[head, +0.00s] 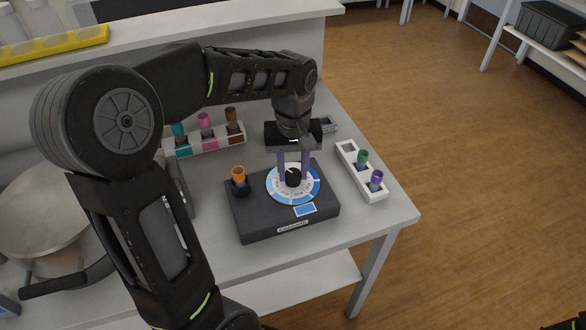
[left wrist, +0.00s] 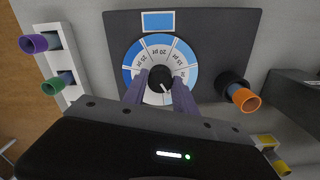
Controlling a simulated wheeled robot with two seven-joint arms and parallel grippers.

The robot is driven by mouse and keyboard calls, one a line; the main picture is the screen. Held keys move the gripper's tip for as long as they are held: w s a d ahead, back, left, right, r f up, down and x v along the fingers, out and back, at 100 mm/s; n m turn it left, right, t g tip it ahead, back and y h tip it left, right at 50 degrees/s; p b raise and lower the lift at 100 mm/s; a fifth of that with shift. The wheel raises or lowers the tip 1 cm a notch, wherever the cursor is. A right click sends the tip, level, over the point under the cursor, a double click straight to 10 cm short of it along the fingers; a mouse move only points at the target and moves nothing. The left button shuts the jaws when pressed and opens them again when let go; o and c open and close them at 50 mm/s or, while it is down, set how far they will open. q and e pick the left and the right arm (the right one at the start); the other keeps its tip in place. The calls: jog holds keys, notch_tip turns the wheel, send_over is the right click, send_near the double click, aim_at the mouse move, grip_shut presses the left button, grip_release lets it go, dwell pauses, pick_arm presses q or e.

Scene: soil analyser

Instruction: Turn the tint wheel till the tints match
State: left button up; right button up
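The tint wheel (head: 309,194) is a disc of blue shades and white labelled sectors on a dark analyser box (head: 262,224). It also shows in the left wrist view (left wrist: 187,53). A black knob (head: 292,178) with a white mark stands at its centre. A blue sample window (head: 305,209) with a white border lies on the box beside the wheel; it is at the top in the left wrist view (left wrist: 158,21). My left gripper (head: 293,174) points down, its purple fingers on either side of the knob, seemingly with small gaps.
An orange-capped vial (head: 239,175) stands in the box, left of the wheel. A white rack (head: 372,193) with green and purple vials stands to the right. Another rack (head: 207,143) with several vials is behind. The front right table corner is clear.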

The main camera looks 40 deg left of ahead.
aim_at(293, 173)
pick_arm(q)
jog(key=o, duration=0.4)
notch_tip(293, 173, up, 8)
jog(key=shift+f, duration=0.1)
dwell(0.5)
